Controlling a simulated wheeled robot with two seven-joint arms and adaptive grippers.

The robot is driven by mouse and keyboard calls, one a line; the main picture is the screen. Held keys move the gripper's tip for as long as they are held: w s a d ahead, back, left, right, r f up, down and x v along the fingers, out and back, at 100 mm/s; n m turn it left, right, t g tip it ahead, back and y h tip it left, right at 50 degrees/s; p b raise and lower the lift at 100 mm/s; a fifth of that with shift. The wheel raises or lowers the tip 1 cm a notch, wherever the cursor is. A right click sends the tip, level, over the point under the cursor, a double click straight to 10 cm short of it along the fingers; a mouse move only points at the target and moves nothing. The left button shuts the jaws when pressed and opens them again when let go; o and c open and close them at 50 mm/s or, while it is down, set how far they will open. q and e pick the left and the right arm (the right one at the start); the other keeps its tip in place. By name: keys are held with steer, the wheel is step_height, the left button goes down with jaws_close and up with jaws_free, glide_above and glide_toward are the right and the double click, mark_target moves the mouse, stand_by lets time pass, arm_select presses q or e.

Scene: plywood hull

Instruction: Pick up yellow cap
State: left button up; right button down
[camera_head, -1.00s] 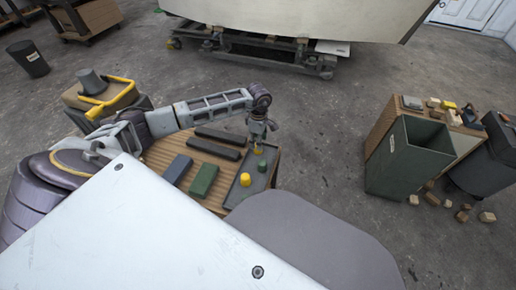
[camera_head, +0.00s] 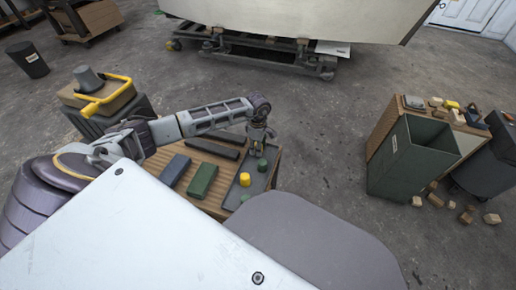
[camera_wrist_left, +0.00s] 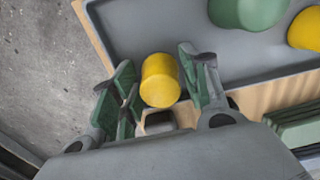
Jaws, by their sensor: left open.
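A yellow cap (camera_wrist_left: 160,82) stands between the two fingers of my left gripper (camera_head: 257,150) in the left wrist view. The fingers are open on either side of it, and I cannot tell if either touches it. In the head view the gripper hides this cap. A green cap (camera_head: 262,164) and a second yellow cap (camera_head: 245,179) stand nearer to me in the grey tray (camera_head: 257,186). The green cap (camera_wrist_left: 248,8) and second yellow cap (camera_wrist_left: 306,28) also show at the wrist view's upper right. My right gripper is out of view.
On the wooden table (camera_head: 216,208), a blue block (camera_head: 174,170), a green block (camera_head: 203,180) and dark bars (camera_head: 213,148) lie left of the tray. A dark green bin (camera_head: 396,168) and a bench with small blocks stand at the right. Open floor lies between.

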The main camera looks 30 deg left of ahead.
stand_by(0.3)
arm_select(q)
steer(key=c, duration=0.6)
steer(key=shift+r, duration=0.15)
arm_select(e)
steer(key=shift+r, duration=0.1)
